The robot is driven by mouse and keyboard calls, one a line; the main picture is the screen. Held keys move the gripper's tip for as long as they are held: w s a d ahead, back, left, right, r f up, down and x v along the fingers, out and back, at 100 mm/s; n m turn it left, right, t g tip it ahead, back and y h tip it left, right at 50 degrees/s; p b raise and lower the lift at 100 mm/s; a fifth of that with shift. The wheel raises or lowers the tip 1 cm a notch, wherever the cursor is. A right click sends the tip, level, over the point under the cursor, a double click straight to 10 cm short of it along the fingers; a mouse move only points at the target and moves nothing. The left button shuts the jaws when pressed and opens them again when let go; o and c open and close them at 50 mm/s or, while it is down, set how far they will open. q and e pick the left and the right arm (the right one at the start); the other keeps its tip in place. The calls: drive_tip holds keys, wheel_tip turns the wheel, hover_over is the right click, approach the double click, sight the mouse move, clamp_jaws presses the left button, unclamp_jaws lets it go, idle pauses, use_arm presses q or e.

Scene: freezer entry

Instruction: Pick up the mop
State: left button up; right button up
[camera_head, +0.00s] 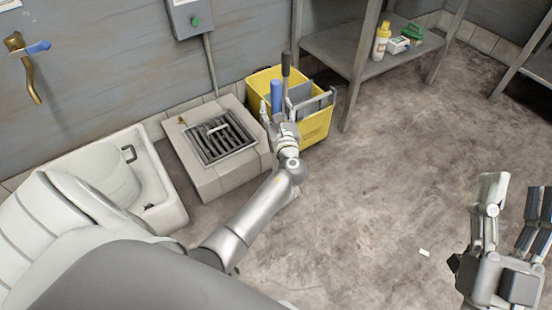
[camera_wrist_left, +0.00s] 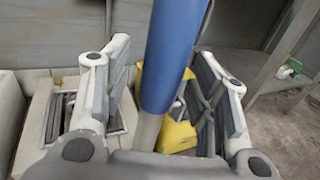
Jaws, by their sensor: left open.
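The mop's blue handle (camera_head: 276,92) stands upright at the yellow mop bucket (camera_head: 317,127) in the head view; its lower end is hidden. My left gripper (camera_head: 277,112) is at the bucket's front left, close to the handle. In the left wrist view, the blue handle (camera_wrist_left: 173,55) with a grey shaft below it runs between the two spread fingers of the left gripper (camera_wrist_left: 162,60). The fingers stand apart on either side of it, not closed on it. My right gripper (camera_head: 512,190) is at the right edge of the head view, fingers apart and empty.
A dark grey lever (camera_head: 286,65) and a grey wringer (camera_head: 312,100) are at the bucket. A raised drain block (camera_head: 192,168) and a white sink (camera_head: 165,205) lie to the left. A metal shelf (camera_head: 345,48) stands behind right. The floor right is mostly clear.

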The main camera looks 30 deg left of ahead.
use_arm(q)
drive_tip(key=shift+c, duration=0.4)
drive_tip(key=c, duration=0.9)
drive_tip(key=shift+r, duration=0.1)
drive_tip(key=shift+c, duration=0.7)
